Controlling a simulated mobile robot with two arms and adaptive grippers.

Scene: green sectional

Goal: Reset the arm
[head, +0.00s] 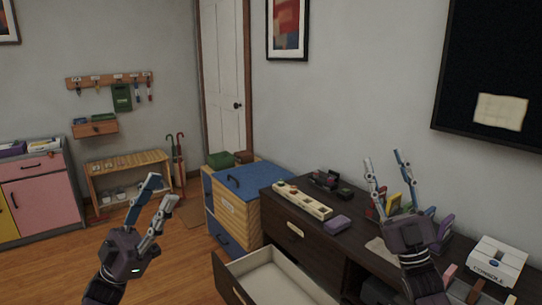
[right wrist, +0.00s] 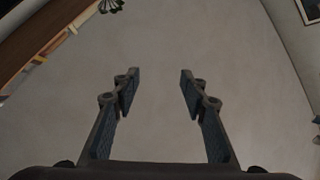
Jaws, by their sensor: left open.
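My left gripper (head: 155,202) is raised over the wooden floor at the lower left of the head view, with its fingers pointing up and apart. It is open and empty. My right gripper (head: 388,174) is raised in front of the dark dresser (head: 281,221) at the right, fingers up and spread. The right wrist view also shows its two fingers (right wrist: 158,92) wide apart with nothing between them, only plain wall behind.
A dresser drawer (head: 275,277) stands pulled out and looks empty. A blue-topped wooden cabinet (head: 240,205) stands behind. The floor (head: 185,262) at left is clear.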

